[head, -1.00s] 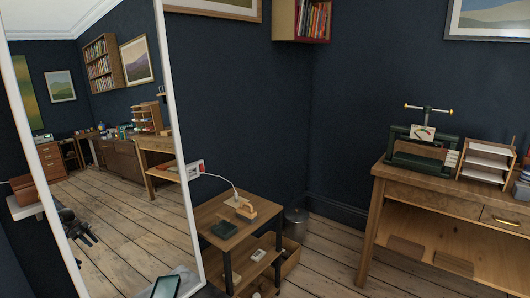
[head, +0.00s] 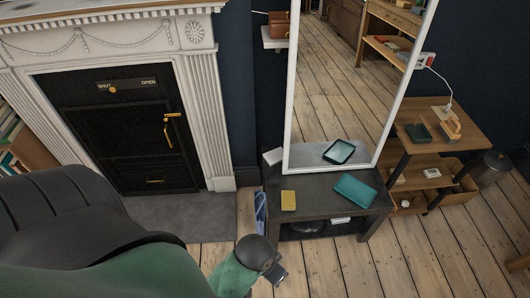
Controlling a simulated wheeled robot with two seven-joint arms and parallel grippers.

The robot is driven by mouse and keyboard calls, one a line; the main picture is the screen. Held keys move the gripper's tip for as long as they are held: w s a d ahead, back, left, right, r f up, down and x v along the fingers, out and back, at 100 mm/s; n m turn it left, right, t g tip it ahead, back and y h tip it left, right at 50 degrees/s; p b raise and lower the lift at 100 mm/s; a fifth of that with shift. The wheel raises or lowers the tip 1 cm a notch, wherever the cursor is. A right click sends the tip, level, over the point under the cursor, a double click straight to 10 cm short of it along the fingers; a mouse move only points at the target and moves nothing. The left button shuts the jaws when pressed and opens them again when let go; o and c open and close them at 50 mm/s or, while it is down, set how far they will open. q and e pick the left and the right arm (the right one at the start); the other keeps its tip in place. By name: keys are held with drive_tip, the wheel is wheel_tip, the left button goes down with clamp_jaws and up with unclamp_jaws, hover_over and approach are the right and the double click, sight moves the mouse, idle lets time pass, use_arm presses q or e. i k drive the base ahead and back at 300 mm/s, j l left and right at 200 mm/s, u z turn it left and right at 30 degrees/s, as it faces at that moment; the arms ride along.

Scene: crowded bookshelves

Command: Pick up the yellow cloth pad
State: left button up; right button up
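The yellow cloth pad (head: 288,200) lies flat on the left part of a low dark table (head: 318,213), in front of a leaning mirror. Nothing touches it. A teal tray-like object (head: 355,190) lies on the same table to its right. My green and black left arm comes in from the lower left and ends in a dark joint with a small grey part (head: 279,276), below and apart from the pad. I cannot make out fingers there. My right gripper is not in view.
A white fireplace with a black front (head: 130,135) stands at the left. The white-framed mirror (head: 288,120) rises behind the table. A small wooden shelf unit (head: 440,143) and a dark bin (head: 490,167) are at the right. The plank floor (head: 430,250) is clear in front.

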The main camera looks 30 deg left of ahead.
sight(288, 199)
drive_tip(key=u, duration=1.85)
drive_tip(key=z, duration=1.15)
drive_tip(key=l+u, duration=0.15)
drive_tip(key=u, duration=0.2)
drive_tip(key=l+u, duration=0.4)
drive_tip(key=l, duration=0.35)
drive_tip(key=k+l+u, duration=0.1)
drive_tip(key=l, duration=0.35)
drive_tip(key=l+u, duration=0.15)
drive_tip(key=l, duration=0.3)
drive_tip(key=k+l+u, duration=0.1)
drive_tip(key=l, duration=0.3)
drive_tip(key=k+l+u, duration=0.1)
drive_tip(key=l, duration=0.35)
drive_tip(key=k+l, duration=0.1)
drive_tip(key=l, duration=0.2)
drive_tip(key=k+l, duration=0.1)
drive_tip(key=l, duration=0.25)
